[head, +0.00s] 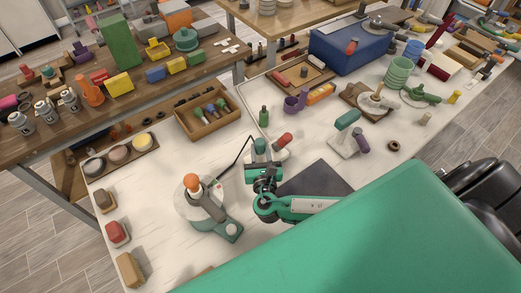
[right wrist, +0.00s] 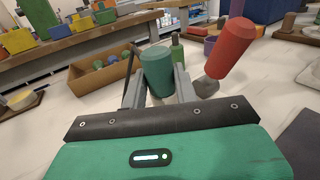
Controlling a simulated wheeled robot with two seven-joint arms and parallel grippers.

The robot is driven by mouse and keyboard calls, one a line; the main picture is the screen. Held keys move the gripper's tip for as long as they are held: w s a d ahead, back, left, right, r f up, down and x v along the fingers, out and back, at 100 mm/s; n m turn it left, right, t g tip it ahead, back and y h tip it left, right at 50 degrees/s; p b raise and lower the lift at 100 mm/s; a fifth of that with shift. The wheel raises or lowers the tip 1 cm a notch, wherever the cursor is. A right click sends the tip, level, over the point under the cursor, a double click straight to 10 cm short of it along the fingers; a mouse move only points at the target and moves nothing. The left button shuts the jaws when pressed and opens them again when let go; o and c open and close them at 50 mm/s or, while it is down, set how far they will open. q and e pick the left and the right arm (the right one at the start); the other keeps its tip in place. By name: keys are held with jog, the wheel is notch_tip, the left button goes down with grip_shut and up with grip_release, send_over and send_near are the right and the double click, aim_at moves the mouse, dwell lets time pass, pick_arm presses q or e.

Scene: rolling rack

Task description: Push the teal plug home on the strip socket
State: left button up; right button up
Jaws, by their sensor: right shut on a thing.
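The teal plug (head: 260,145) is a rounded cylinder, upright or nearly so. My right gripper (head: 261,157) is shut on it. In the right wrist view the teal plug (right wrist: 157,72) stands between the two grey fingers of the gripper (right wrist: 160,86). Beside it is a red plug (head: 284,138), tilted, on a pale base that appears to be part of the strip socket (head: 279,155). The red plug is also in the right wrist view (right wrist: 231,47). The teal plug's lower end is hidden, so I cannot tell how deep it sits. My left gripper is not in view.
A grey device with an orange knob (head: 192,182) stands left of my gripper, with a dark cable (head: 243,151) near it. A wooden tray (head: 208,113) lies behind. A green bottle (head: 264,116) stands beyond the plugs. A dark mat (head: 318,179) lies at the right.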

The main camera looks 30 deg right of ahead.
jog(key=shift+f, duration=0.3)
jog(key=o, duration=1)
jog(key=shift+o, duration=0.2)
jog(key=b+v, duration=0.3)
jog(key=v, duration=0.9)
jog(key=shift+s+a+f, duration=0.15)
jog(key=shift+s+f, duration=0.05)
jog(key=shift+s, duration=0.15)
jog(key=shift+s+a+r, duration=0.1)
jog(key=shift+s+a, duration=0.15)
jog(key=shift+s, duration=0.25)
